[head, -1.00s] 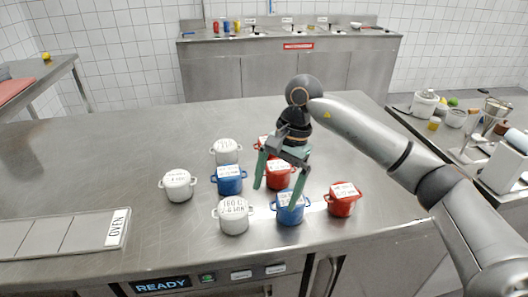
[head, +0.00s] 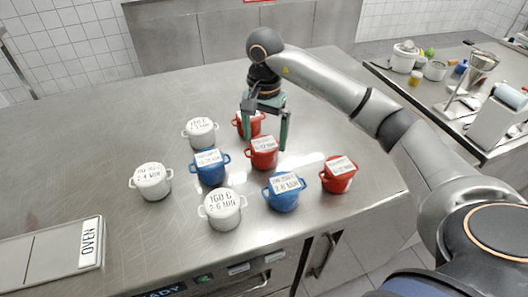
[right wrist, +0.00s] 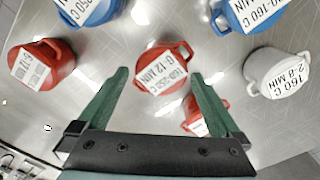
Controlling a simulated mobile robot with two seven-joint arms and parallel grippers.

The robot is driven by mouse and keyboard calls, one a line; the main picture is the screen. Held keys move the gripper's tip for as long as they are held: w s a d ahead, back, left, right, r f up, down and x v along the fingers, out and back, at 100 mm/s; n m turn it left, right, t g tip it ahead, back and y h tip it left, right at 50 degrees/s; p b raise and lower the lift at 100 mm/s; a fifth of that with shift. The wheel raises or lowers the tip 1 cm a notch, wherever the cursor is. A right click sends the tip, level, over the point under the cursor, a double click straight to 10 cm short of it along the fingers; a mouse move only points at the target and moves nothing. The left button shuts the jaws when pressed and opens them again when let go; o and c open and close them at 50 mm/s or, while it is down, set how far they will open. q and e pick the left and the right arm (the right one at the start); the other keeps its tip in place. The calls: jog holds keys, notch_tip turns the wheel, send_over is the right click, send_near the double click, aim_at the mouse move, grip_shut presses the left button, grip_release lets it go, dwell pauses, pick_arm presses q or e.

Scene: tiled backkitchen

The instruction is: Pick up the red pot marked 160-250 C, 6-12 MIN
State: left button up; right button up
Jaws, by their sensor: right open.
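The red pot marked 160-250 C, 6-12 MIN (right wrist: 163,72) has a white label on its lid and shows between my right fingertips in the right wrist view. In the head view it is the middle red pot (head: 263,153). My right gripper (head: 265,132) is open, pointing down over this pot, its green fingers on either side; it also shows in the right wrist view (right wrist: 160,76). I cannot tell whether the fingers touch the pot. My left gripper is not in view.
Other pots stand close by: a red one behind (head: 248,124), a red one at right (head: 338,176), blue ones at front (head: 284,192) and left (head: 210,168), and several white ones (head: 222,210). An OVEN panel (head: 45,262) lies at left. The counter's far left is clear.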

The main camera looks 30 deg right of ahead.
aim_at(264, 143)
jog(key=shift+w+f+p, duration=0.15)
jog(key=shift+f+p, duration=0.25)
jog(key=shift+f, duration=2.35)
jog(key=shift+c, duration=0.2)
jog(key=c, duration=1.4)
